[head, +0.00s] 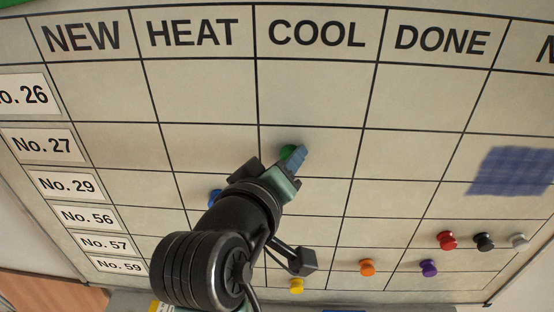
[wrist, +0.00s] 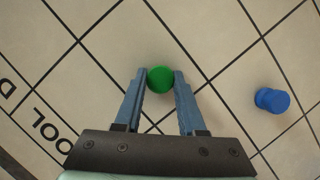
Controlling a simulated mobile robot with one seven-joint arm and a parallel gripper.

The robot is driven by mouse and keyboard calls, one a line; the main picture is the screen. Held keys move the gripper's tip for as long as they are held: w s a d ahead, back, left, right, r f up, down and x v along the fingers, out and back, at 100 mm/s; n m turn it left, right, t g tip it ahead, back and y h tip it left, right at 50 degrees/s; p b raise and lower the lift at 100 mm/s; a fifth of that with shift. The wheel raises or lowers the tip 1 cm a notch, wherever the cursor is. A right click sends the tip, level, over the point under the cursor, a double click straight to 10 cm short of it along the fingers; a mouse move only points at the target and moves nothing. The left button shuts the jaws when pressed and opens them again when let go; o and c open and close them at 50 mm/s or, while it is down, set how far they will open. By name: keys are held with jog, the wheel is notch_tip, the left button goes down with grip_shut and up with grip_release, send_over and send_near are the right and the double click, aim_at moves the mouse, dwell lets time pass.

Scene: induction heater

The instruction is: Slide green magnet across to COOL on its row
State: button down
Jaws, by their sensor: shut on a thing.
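The green magnet (head: 288,151) is a round knob on the whiteboard grid. In the head view it sits inside the COOL column, just right of the line between HEAT and COOL, in what looks like the No. 27 row. My gripper (head: 294,157) partly hides it there. In the wrist view the green magnet (wrist: 160,79) lies between the two blue-grey fingertips of my gripper (wrist: 159,80), which are shut on its sides. The COOL heading (head: 317,35) is above the magnet.
A blue magnet (wrist: 272,100) sits in the HEAT column, partly behind my arm in the head view. Yellow (head: 296,286), orange (head: 367,267), purple (head: 429,267), red (head: 447,240), black and white magnets lie lower. The COOL cell right of the green magnet is clear.

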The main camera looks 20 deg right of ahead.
aim_at(312, 156)
jog(key=shift+s+d+p, duration=0.15)
jog(key=shift+s+d, duration=0.1)
jog(key=shift+d, duration=0.45)
jog(key=shift+s+d+p, duration=0.15)
jog(key=shift+s+d, duration=0.1)
jog(key=shift+d, duration=0.45)
jog(key=shift+c, duration=2.1)
grip_release()
jog(key=shift+w, duration=0.1)
jog(key=shift+a, duration=0.1)
